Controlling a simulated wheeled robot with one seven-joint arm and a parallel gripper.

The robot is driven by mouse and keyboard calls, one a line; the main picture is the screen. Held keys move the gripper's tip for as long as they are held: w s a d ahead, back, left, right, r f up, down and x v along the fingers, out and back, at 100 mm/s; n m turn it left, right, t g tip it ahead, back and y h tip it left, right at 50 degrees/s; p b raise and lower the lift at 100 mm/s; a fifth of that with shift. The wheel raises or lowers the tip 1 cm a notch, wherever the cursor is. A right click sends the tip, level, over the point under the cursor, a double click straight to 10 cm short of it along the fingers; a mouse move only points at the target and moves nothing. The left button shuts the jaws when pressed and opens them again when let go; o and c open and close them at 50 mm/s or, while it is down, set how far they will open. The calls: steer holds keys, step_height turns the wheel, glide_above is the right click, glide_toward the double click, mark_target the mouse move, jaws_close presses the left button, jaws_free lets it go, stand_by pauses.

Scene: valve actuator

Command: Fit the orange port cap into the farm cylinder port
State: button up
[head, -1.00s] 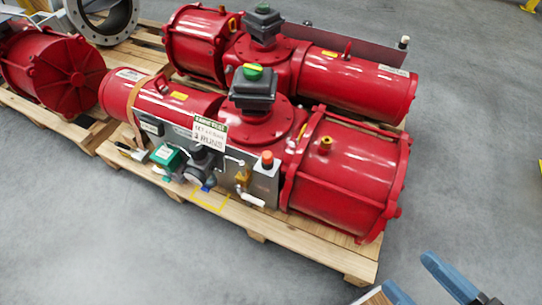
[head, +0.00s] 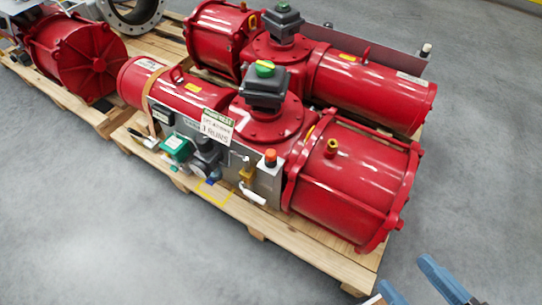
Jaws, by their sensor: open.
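An orange-red cap (head: 270,157) stands upright on the top edge of the grey control panel (head: 268,188) of the near red actuator. A brass fitting (head: 332,147) sits on top of that actuator's large right cylinder (head: 352,185); it may be the port, but I cannot tell if it is an open hole. A smaller brass fitting (head: 252,22) shows on the back actuator's left cylinder. My gripper (head: 407,275) shows two blue fingers at the bottom right, apart and empty. It is over the floor, in front of the pallet's right end, well away from the cap.
The near actuator lies on a wooden pallet (head: 318,257), with a black position box (head: 264,88) on its middle. A sign (head: 217,126), green box (head: 177,147) and brass valve (head: 247,173) crowd the panel. A second red actuator (head: 370,92) lies behind. The grey floor (head: 110,235) in front is clear.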

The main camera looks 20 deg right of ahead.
steer(key=w+f+b, duration=0.3)
steer(key=w+f, duration=0.2)
steer(key=f, duration=0.4)
steer(key=t+b, duration=0.2)
steer(key=b, duration=0.5)
glide_toward(273, 158)
steer(key=shift+t+h, duration=0.3)
steer(key=shift+t, duration=0.2)
steer(key=shift+w+f+b, duration=0.15)
steer(key=shift+w+b, duration=0.65)
steer(key=shift+w, duration=1.15)
steer(key=shift+w+f+b, duration=0.15)
steer(key=shift+w+b, duration=0.7)
steer(key=shift+w, duration=1.1)
steer(key=shift+w+f+b, duration=0.2)
steer(key=shift+w+b, duration=0.6)
steer(key=shift+w, duration=1.15)
steer(key=c, duration=1)
steer(key=shift+r, duration=0.1)
